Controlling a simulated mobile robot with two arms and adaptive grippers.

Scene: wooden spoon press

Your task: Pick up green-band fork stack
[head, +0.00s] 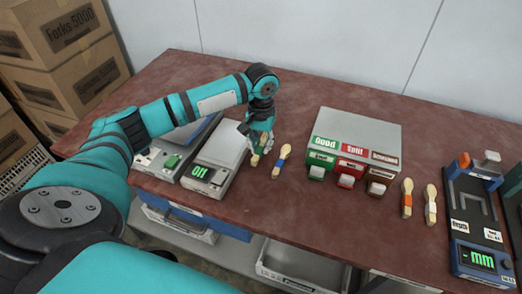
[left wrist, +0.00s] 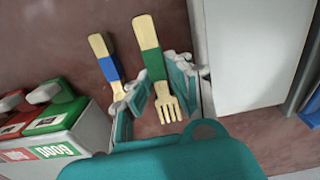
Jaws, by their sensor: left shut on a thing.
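The green-band fork stack (left wrist: 151,62) is pale wood with a green band around its handle, and its tines point towards my wrist in the left wrist view. My left gripper (left wrist: 160,88) has a finger on each side of it and is shut on it. In the head view the gripper (head: 259,142) hangs over the table between the scale and a blue-band utensil, with part of the green-band fork stack (head: 254,160) showing below it. Whether the stack touches the table is hard to tell. My right gripper is in neither view.
The blue-band utensil (head: 282,160) lies close to the right of my left gripper. A scale (head: 212,163) reading "ON" stands to the left. A sorting box (head: 356,137) with Good and Split labels, orange-band (head: 407,196) and white-band (head: 430,204) utensils and a gauge (head: 474,225) stand further right.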

